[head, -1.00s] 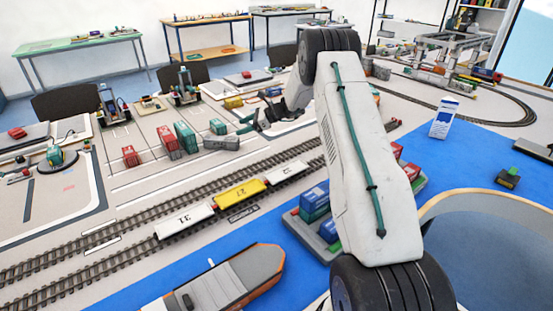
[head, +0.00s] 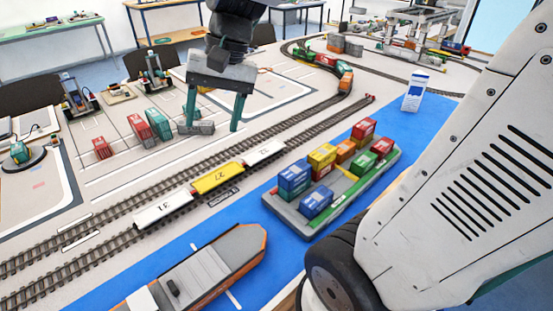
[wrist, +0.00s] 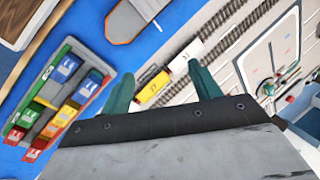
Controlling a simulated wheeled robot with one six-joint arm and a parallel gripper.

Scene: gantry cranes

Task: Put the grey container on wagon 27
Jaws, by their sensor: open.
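The grey container (head: 203,127) lies on the paved yard behind the tracks in the head view. My gripper (head: 213,118) points down there, its two teal fingers apart and empty. In the picture the fingers frame the container; I cannot tell whether they are around it or above it. Wagon 27 (head: 218,178) is yellow, its top bare, and stands on the track between two white wagons. In the wrist view wagon 27 (wrist: 152,87) shows between the fingers of my gripper (wrist: 162,85); the grey container is not seen there.
White wagon 31 (head: 163,208) and another white wagon (head: 265,152) flank wagon 27. Teal (head: 157,124) and red (head: 102,148) containers stand left of the grey one. A barge (head: 290,217) with several coloured containers and an orange-grey ship (head: 205,272) lie on the blue area.

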